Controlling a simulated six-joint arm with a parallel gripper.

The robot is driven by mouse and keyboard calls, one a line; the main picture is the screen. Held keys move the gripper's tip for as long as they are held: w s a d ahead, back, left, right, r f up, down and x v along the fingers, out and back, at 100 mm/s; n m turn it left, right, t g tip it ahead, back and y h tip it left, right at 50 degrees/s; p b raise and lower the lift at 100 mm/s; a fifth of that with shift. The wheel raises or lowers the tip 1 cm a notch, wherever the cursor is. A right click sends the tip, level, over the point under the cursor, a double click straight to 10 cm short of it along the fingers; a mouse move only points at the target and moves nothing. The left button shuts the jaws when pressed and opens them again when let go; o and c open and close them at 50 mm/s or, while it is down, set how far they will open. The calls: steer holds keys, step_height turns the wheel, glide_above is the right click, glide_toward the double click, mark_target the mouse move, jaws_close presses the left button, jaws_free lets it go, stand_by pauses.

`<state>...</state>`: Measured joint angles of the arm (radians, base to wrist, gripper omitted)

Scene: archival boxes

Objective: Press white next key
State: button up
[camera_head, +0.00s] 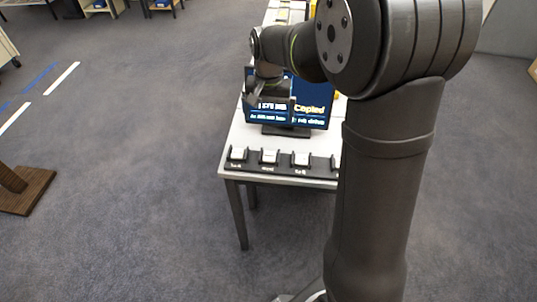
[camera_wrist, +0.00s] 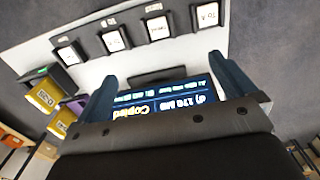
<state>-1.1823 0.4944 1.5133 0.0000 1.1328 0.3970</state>
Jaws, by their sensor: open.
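A row of white keys stands on a black strip along the table's front edge. In the head view I see a left key (camera_head: 238,153), a middle key (camera_head: 270,156) and a right key (camera_head: 302,158); my arm mostly hides another. Their labels are too small to read surely, so I cannot tell which is the next key. The wrist view shows the keys upside down, including one at the right (camera_wrist: 208,16) and its neighbour (camera_wrist: 157,28). My gripper (camera_wrist: 168,84) is open and empty, in front of the screen and apart from the keys.
A dark screen (camera_head: 312,113) reading "Copied" stands on the white table (camera_head: 231,136) behind the keys. Yellow-labelled boxes (camera_wrist: 42,96) stand beside it in the wrist view. Carpeted floor (camera_head: 130,150) is clear left of the table.

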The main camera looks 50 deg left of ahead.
steer(key=shift+r, duration=0.75)
steer(key=c, duration=1.4)
steer(key=shift+s+d+f+t, duration=0.2)
steer(key=shift+d+f+t, duration=0.05)
steer(key=shift+f+t, duration=0.05)
steer(key=c, duration=0.7)
steer(key=shift+s+d+f+t+y, duration=0.4)
steer(key=shift+d+f+y, duration=0.2)
steer(key=shift+f, duration=0.1)
jaws_close()
steer(key=shift+s+d+f+t+y, duration=0.5)
steer(key=shift+s+d+f+y, duration=0.05)
steer(key=shift+f+y, duration=0.05)
